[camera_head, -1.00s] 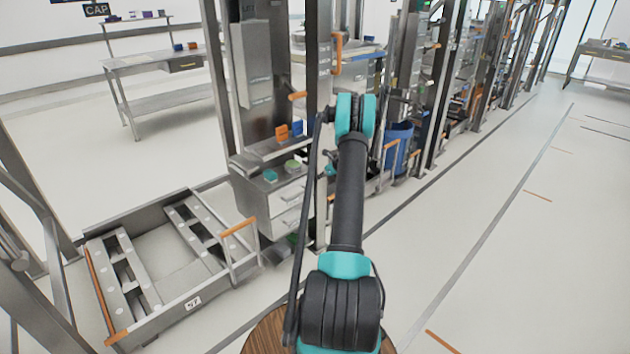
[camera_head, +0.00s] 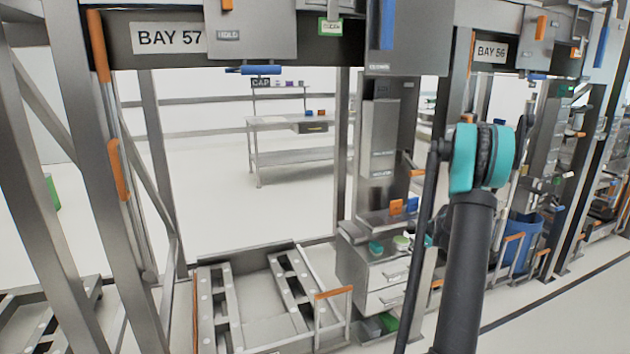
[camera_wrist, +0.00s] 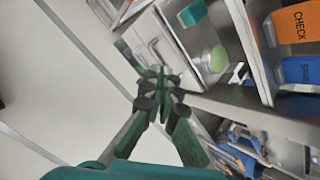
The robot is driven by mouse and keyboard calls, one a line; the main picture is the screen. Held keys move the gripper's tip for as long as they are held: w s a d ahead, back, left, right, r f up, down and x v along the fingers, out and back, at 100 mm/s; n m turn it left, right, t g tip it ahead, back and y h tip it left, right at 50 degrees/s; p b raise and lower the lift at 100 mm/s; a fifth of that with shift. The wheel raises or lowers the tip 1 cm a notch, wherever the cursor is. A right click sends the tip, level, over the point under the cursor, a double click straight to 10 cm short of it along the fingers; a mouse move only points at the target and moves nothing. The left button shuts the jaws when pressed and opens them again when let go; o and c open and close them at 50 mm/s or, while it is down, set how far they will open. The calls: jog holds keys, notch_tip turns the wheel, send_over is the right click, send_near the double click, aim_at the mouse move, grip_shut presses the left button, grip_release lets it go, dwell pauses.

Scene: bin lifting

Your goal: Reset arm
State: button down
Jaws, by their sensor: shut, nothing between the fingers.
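My gripper (camera_wrist: 160,97) shows in the wrist view with its two green and dark fingers drawn together at the tips, shut and empty. Beyond it in that view is the drawer cabinet (camera_wrist: 150,55), apart from the fingers as far as I can tell. My teal and black arm (camera_head: 478,190) rises at the right of the head view, its teal joint in front of the bay structure. My gripper itself is hidden in the head view.
A low metal cart (camera_head: 260,338) with an orange handle stands in Bay 57. A drawer cabinet (camera_head: 385,275) stands beside it. A blue bin (camera_head: 523,245) is right of my arm. Steel posts (camera_head: 158,170) frame the bay. Floor at lower right is clear.

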jog(key=s+a+r+n+g+h, duration=0.1)
jog(key=s+a+r+n, duration=0.3)
jog(key=s+a+n, duration=0.45)
jog(key=s+a+r+n+g, duration=0.1)
jog(key=s+a+r+n, duration=0.4)
jog(key=s, duration=0.7)
jog(key=s+a+f+n, duration=0.1)
jog(key=s+a+n, duration=0.1)
jog(key=s, duration=0.5)
jog(key=s+a+f+n+h, duration=0.1)
jog(key=s+a+f+n, duration=0.1)
jog(key=s+n, duration=0.2)
jog(key=s+a+f+n, duration=0.2)
jog(key=s+n, duration=0.2)
jog(key=s, duration=0.6)
jog(key=shift+s+f+h, duration=0.25)
jog(key=shift+s+h, duration=0.05)
jog(key=shift+h, duration=0.1)
